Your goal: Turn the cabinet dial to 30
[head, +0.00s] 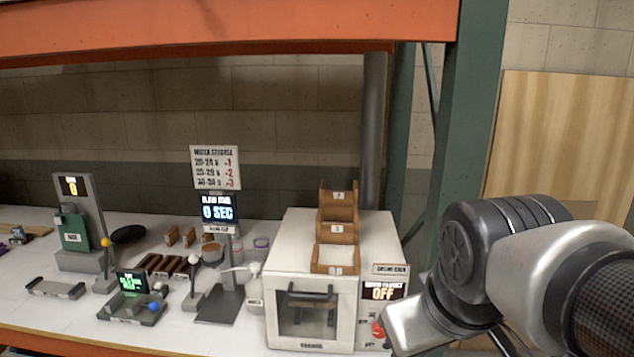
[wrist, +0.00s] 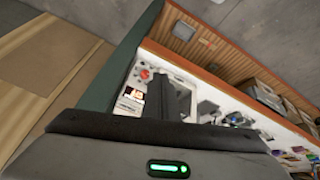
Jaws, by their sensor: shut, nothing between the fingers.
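The cabinet (head: 290,245) is a white box with a dark-framed front window, at the right end of the shelf in the head view. Its red dial (head: 378,329) is low on the right of the front, under a display (head: 383,292) reading OFF. In the wrist view the scene is tilted; the red dial (wrist: 145,74) and display (wrist: 137,95) show just left of the dark fingers. My gripper (wrist: 173,84) is shut and empty, apart from the dial, with its fingers hiding part of the cabinet. In the head view my arm is at right and the fingertips are not seen.
A wooden stepped rack (head: 337,225) stands on the cabinet. Left of it are a timer stand (head: 220,208) reading 0 SEC, a green machine (head: 74,232) and several small levers and blocks. A green upright post (head: 460,130) stands behind my arm.

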